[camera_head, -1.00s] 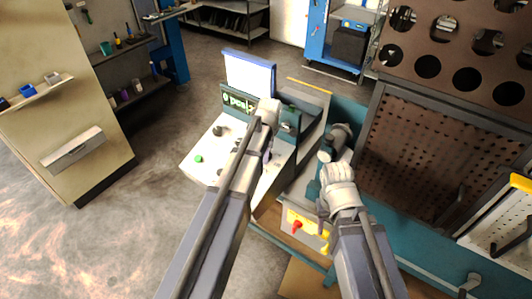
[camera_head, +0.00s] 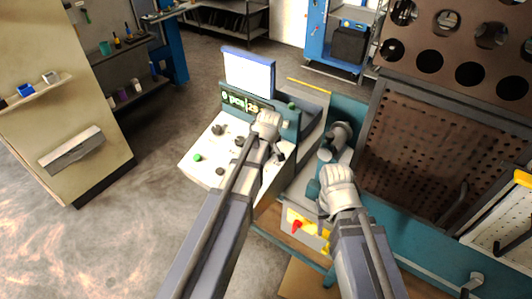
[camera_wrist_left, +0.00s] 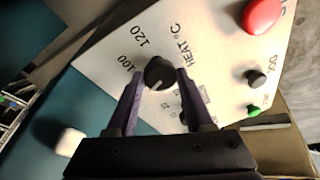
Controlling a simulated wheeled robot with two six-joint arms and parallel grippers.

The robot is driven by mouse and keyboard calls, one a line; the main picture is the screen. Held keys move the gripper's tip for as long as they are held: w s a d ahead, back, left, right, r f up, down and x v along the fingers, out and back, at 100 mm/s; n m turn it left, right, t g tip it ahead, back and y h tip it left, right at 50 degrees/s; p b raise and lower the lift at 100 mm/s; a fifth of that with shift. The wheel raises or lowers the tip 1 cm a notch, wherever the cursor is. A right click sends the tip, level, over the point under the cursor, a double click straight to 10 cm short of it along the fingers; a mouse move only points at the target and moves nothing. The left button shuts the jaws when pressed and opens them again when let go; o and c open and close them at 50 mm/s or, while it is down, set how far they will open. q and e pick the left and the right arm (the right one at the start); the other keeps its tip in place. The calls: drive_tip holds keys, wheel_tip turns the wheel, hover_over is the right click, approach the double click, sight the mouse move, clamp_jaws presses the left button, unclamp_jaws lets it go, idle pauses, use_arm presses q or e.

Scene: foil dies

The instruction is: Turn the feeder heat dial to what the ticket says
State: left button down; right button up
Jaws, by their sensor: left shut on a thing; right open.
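The heat dial (camera_wrist_left: 158,73) is a dark round knob on the white control panel (camera_wrist_left: 205,45), beside the printed "HEAT °C", "100" and "120". A light mark on it points to the lower left in the left wrist view. My left gripper (camera_wrist_left: 158,85) is shut on the dial, one purple finger on each side. In the head view my left wrist (camera_head: 266,124) covers the dial. My right gripper (camera_head: 322,205) is open, apart from the panel at its right; its fingertips are mostly hidden. I cannot make out a readable ticket.
A green-lettered display (camera_head: 240,102) and a blue-framed white board (camera_head: 249,72) stand behind the panel. A red button (camera_wrist_left: 262,15), other dark knobs and a green button (camera_head: 198,157) share the panel. A perforated brown rack (camera_head: 440,150) stands at the right. Open floor lies left.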

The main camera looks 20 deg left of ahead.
use_arm(q)
drive_tip(key=m, duration=0.2)
drive_tip(key=m+t, duration=0.1)
drive_tip(key=m, duration=0.2)
drive_tip(key=shift+s+f+m+h+b, duration=0.1)
drive_tip(key=shift+s+m+h+b, duration=0.2)
drive_tip(key=shift+b, duration=0.1)
drive_tip(key=shift+a+m+t+h+b, duration=0.1)
drive_tip(key=shift+m+t+h+b, duration=0.3)
drive_tip(key=shift+m, duration=1.8)
drive_tip(key=shift+c, duration=1.5)
unclamp_jaws()
drive_tip(key=shift+w, duration=0.1)
drive_tip(key=p+v, duration=0.7)
drive_tip(key=v, duration=0.1)
drive_tip(key=shift+f, duration=0.1)
